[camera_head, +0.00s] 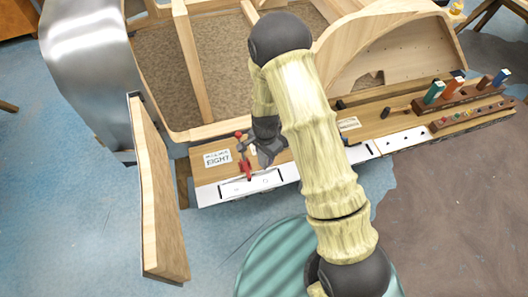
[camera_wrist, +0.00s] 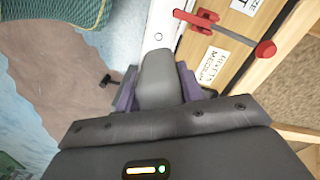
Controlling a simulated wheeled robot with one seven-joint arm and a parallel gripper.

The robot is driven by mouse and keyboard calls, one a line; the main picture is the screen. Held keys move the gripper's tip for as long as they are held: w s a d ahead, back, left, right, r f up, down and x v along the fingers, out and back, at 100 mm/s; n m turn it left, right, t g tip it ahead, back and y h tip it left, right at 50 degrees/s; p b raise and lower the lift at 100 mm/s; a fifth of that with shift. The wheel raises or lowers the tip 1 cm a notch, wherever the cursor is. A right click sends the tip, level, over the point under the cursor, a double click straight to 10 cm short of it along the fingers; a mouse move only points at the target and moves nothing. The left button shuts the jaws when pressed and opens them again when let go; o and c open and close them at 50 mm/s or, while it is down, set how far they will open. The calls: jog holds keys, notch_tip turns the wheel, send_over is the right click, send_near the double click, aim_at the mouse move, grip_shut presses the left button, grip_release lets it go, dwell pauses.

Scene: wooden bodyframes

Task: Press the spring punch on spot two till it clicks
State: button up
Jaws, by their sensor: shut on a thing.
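My gripper (camera_head: 268,150) is over the left part of the bench edge in the head view. In the wrist view my gripper (camera_wrist: 157,92) has its purple-lined fingers shut on a smooth grey, round-ended thing (camera_wrist: 158,70), which I take to be the spring punch. Its far end lies over a white strip (camera_wrist: 157,14). One small ring-shaped spot (camera_wrist: 158,37) shows on the strip just beyond it. The white strip (camera_head: 210,196) also runs along the bench front in the head view. I cannot tell which spot is number two, or whether the punch touches the strip.
A red-handled clamp (camera_head: 246,168) stands beside my gripper; the clamp (camera_wrist: 205,20) also shows in the wrist view. A wooden panel (camera_head: 157,190) stands at left. A rack (camera_head: 470,98) with coloured tools is at right.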

jog(key=shift+s+d, duration=0.2)
jog(key=shift+s, duration=0.05)
jog(key=shift+w+a+f+b, duration=0.1)
jog(key=shift+w+f+b, duration=0.05)
jog(key=shift+f+b, duration=3.55)
jog(key=shift+f+p, duration=0.5)
jog(key=shift+f, duration=0.25)
jog(key=shift+r+p, duration=1.3)
jog(key=shift+r, duration=0.5)
jog(key=shift+r+p, duration=1.8)
jog(key=shift+r, duration=0.75)
